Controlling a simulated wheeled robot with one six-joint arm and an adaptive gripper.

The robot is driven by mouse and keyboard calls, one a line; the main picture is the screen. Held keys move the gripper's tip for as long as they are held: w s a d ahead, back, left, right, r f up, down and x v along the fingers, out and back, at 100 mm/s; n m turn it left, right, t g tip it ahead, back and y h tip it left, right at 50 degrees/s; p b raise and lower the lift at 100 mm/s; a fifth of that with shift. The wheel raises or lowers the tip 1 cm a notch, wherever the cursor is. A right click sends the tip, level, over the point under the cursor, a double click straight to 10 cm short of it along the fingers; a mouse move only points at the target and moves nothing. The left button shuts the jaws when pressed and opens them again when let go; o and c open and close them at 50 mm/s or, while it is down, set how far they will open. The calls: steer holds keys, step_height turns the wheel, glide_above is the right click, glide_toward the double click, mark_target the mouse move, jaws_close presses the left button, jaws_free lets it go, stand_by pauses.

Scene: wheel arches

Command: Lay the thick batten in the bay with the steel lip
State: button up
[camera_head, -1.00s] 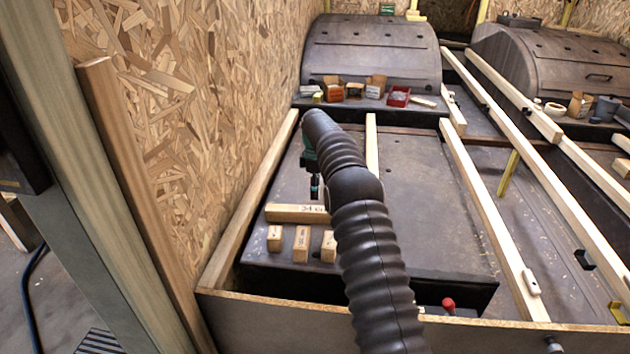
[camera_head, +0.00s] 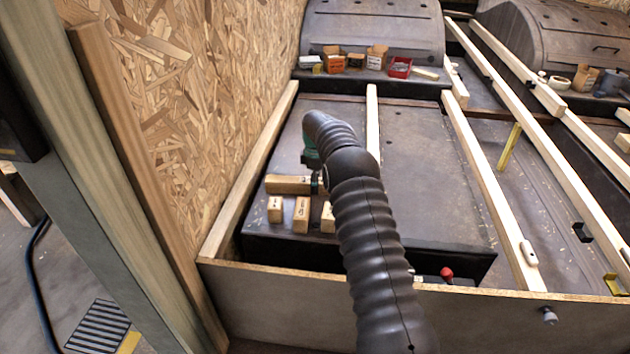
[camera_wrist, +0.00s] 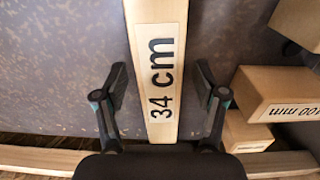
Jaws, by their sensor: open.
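A pale wooden batten (camera_head: 284,185) lies crosswise on the dark deck; in the wrist view the batten (camera_wrist: 153,22) bears the label "34 cm". My gripper (camera_head: 315,186) is down at its right part in the head view. In the wrist view my gripper (camera_wrist: 161,85) is open, with one finger on each side of the batten and gaps between. Part of the batten is hidden behind my arm in the head view. I cannot tell from its label whether this is the thick batten. No steel lip can be made out clearly on any bay.
Short wooden blocks (camera_head: 301,215) stand in front of the batten; one block (camera_wrist: 268,95) is close to my right finger, its label partly reading "100 mm". Long rails (camera_head: 490,190) divide the deck. Small boxes (camera_head: 376,57) sit before the wheel arch (camera_head: 372,28).

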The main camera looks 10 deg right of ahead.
jaws_close()
steer(key=shift+r+p, duration=1.6)
steer(key=shift+r, duration=0.8)
steer(key=shift+r+p, duration=0.35)
steer(key=shift+r, duration=1.75)
